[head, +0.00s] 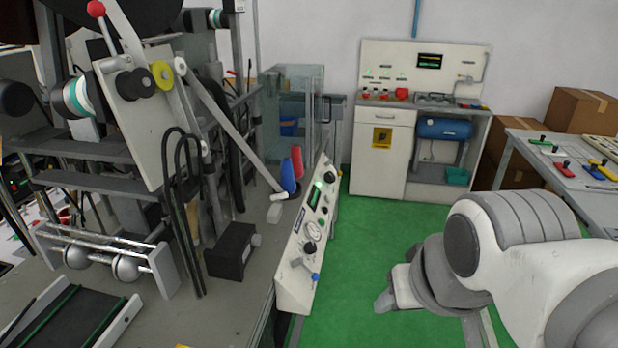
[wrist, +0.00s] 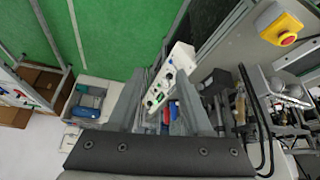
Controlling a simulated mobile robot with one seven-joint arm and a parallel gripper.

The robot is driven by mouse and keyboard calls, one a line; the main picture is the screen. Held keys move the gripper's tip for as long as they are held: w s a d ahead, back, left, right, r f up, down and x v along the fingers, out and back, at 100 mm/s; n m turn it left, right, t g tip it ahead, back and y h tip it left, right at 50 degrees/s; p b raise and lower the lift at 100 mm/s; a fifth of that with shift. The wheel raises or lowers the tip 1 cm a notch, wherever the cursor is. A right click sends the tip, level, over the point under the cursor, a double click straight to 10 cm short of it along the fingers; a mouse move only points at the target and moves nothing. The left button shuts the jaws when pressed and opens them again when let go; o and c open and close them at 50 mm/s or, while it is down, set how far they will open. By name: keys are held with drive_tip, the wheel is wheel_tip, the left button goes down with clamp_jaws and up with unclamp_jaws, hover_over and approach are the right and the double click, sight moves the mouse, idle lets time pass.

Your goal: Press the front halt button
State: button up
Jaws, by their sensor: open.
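The halt button, a red button on a yellow box (wrist: 283,28), shows at the upper right of the wrist view, on the side of the grey machine. I do not make it out in the head view. My gripper (head: 388,302) is in front of the green floor in the head view, right of the slanted control panel (head: 292,268). In the wrist view my gripper (wrist: 160,100) is open and empty, with the control panel (wrist: 172,75) beyond its fingers. The button is off to the right of the fingers and apart from them.
The machine bench (head: 225,300) with rollers and levers fills the left. A white cabinet (head: 380,150) with red buttons on top stands at the back. A table (head: 545,160) and cardboard boxes (head: 580,108) are at the right. The green floor (head: 370,235) between is clear.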

clamp_jaws()
idle(1.5)
